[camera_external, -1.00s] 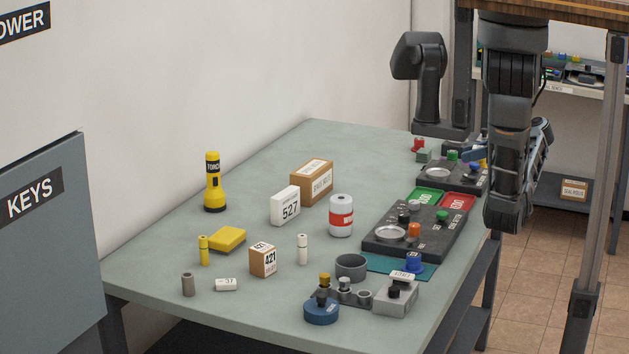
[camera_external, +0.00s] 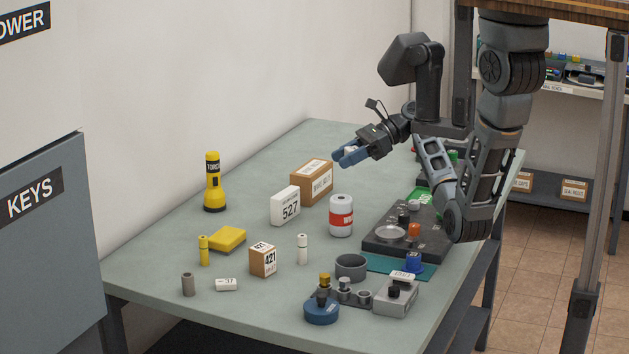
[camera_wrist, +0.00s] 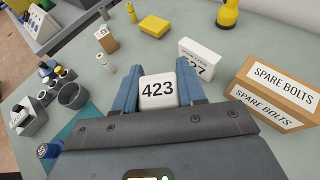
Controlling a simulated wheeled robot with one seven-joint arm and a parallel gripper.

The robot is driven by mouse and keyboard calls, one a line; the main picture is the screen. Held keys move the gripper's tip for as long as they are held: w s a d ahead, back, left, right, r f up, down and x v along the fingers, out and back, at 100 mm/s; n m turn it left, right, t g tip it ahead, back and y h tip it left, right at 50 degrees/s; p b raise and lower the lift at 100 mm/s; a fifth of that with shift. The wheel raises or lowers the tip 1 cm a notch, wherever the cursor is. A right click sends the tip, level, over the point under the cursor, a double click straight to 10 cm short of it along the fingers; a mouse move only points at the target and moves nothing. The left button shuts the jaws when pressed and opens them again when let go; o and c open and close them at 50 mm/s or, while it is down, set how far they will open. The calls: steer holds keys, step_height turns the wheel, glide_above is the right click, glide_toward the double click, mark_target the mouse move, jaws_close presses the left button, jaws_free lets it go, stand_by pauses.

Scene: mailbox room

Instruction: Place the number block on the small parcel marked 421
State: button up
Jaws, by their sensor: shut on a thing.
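My gripper (camera_external: 350,155) is shut on a white number block (camera_wrist: 157,91) marked 423, which sits between the blue fingers in the wrist view. In the outside view it holds the block in the air above the back right of the table, near the spare bolts box. The small brown parcel (camera_external: 263,260) marked 421 stands upright on the front left part of the table, well apart from my gripper. The parcel also shows at the upper left of the wrist view (camera_wrist: 106,39). Its top carries a white label.
A white block (camera_external: 285,205) marked 527, a spare bolts box (camera_external: 312,182) and a red-banded can (camera_external: 341,215) stand mid-table. A white cylinder (camera_external: 302,250) and a yellow box (camera_external: 227,239) flank the parcel. A yellow torch (camera_external: 212,185) stands behind. A dark tray (camera_external: 400,250) is at right.

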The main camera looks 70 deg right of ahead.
steer(key=w+a+r+n+g+y, duration=0.1)
steer(key=w+a+n+g+y, duration=0.15)
steer(key=a, duration=1.05)
steer(key=n+g, duration=0.2)
glide_above(256, 249)
steer(key=shift+y, duration=0.35)
step_height(256, 249, down, 5)
steer(key=shift+s+d+f, duration=0.1)
steer(key=shift+s+d, duration=0.05)
steer(key=shift+a+f, duration=0.2)
steer(key=shift+f, duration=0.1)
steer(key=shift+f+t, duration=0.25)
steer(key=shift+f, duration=1.55)
steer(key=shift+f, duration=0.1)
steer(key=o, duration=1)
